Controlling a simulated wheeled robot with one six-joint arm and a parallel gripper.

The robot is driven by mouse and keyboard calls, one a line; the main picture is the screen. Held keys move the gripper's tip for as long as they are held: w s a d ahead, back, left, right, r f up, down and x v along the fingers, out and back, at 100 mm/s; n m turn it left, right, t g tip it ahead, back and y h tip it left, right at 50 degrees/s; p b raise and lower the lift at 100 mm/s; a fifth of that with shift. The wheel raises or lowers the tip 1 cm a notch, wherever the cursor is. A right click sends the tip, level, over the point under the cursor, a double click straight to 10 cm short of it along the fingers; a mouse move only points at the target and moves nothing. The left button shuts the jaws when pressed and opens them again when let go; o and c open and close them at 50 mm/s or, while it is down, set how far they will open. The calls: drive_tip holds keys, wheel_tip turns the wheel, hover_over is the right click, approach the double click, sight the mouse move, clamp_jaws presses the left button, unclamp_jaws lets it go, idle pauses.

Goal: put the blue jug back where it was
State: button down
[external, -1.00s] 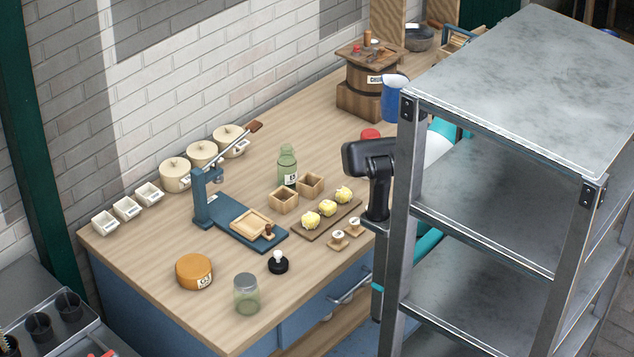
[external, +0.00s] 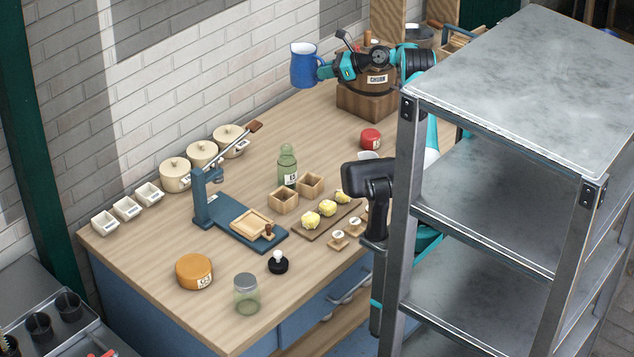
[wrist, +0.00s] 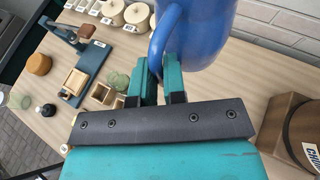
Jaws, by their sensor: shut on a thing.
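The blue jug (external: 304,65) is upright and held up in the air, in front of the brick wall and above the back of the wooden counter (external: 270,130). My gripper (external: 325,70) is shut on the jug's handle, on the jug's right side in the external view. In the wrist view the jug (wrist: 205,32) fills the top middle, and my gripper's fingers (wrist: 160,78) close on its handle. The jug's base does not touch the counter.
A wooden churn (external: 375,82) on a block stands behind my arm. Lidded cream pots (external: 202,152), a blue press (external: 240,220), a green bottle (external: 287,163) and a red tin (external: 370,138) stand on the counter. A metal shelf (external: 520,90) stands at right. The back counter left of the churn is clear.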

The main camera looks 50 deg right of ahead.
drive_tip(key=f, duration=0.8)
drive_tip(key=w+f, duration=0.1)
drive_tip(key=f, duration=0.7)
drive_tip(key=a+f, duration=0.1)
drive_tip(key=f, duration=0.7)
drive_tip(key=shift+w+a+f+p, duration=0.1)
drive_tip(key=shift+w+f+p, duration=0.15)
drive_tip(key=shift+p, duration=0.05)
drive_tip(key=shift+f, duration=0.15)
drive_tip(key=c, duration=1.2)
unclamp_jaws()
